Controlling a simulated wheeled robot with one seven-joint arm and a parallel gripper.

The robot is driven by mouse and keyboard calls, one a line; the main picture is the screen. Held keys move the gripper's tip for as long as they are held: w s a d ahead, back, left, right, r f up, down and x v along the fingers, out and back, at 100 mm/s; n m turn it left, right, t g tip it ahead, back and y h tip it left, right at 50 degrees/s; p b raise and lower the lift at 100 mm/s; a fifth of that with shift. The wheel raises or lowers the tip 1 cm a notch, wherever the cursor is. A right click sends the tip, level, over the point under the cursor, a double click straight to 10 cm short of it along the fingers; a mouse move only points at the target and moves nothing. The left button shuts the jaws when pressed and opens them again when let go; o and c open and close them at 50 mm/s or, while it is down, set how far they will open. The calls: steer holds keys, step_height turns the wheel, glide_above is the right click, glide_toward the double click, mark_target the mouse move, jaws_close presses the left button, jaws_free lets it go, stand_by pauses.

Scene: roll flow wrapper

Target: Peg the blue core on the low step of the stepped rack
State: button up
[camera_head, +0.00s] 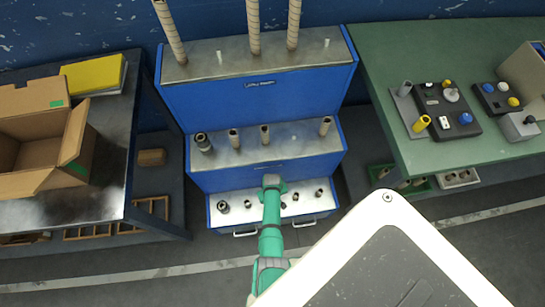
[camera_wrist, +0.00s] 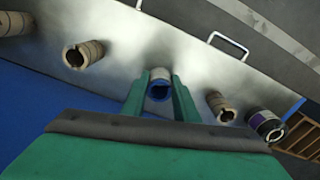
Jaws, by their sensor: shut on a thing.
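The stepped rack (camera_head: 262,98) is blue with metal-topped steps and stands in the middle of the head view. Its low step (camera_head: 240,192) is at the front, and its metal top also shows in the wrist view (camera_wrist: 125,60). My gripper (camera_head: 272,184) is over the middle of the low step. In the wrist view my gripper's green fingers (camera_wrist: 160,78) are shut on the blue core (camera_wrist: 159,90), with its open end facing the camera. My arm hides the blue core in the head view. I cannot tell whether a peg is inside it.
On the low step, a brown core (camera_wrist: 220,106) and a dark core (camera_wrist: 265,123) stand on one side of my gripper; another brown core (camera_wrist: 83,55) stands on the other. The middle step (camera_head: 290,140) holds several cores. A green table (camera_head: 440,185) stands right, a bench with a cardboard box (camera_head: 40,150) left.

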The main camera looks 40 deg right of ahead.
stand_by(0.3)
steer(key=o, duration=1.6)
steer(key=shift+r, duration=0.55)
steer(key=shift+w+r, duration=0.1)
steer(key=shift+r, duration=3.3)
